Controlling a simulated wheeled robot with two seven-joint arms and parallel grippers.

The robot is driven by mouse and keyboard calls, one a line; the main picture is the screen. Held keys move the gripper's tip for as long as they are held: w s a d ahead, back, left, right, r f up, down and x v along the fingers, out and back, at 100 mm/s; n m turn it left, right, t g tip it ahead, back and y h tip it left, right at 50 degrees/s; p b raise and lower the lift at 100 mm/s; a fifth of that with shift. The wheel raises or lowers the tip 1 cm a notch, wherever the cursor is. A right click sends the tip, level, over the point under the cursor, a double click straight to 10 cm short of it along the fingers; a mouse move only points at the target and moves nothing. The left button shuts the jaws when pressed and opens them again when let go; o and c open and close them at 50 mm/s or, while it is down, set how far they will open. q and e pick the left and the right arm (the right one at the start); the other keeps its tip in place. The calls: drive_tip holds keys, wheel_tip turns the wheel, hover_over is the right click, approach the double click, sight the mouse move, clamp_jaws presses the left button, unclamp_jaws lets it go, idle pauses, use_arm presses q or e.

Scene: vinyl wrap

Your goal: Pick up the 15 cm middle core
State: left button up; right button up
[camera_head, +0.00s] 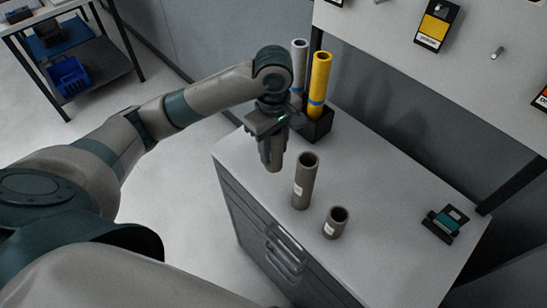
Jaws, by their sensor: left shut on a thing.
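My left gripper (271,138) points down over the white-topped cabinet and is shut on a grey-brown core (273,158), the middle core. The core is roughly upright, with its upper part hidden by the fingers. I cannot tell whether its lower end touches the top or hangs just above it. A short core (336,225) with a white label stands further right and nearer the front. My right gripper is not in view.
Behind the gripper, a black holder (320,127) carries a yellow roll (320,80) and a pale roll (299,56). A small dark device (446,222) lies on the cabinet top (390,190) at right. The top between the short core and the device is clear.

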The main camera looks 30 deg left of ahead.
use_arm(q)
drive_tip(key=shift+r, duration=2.05)
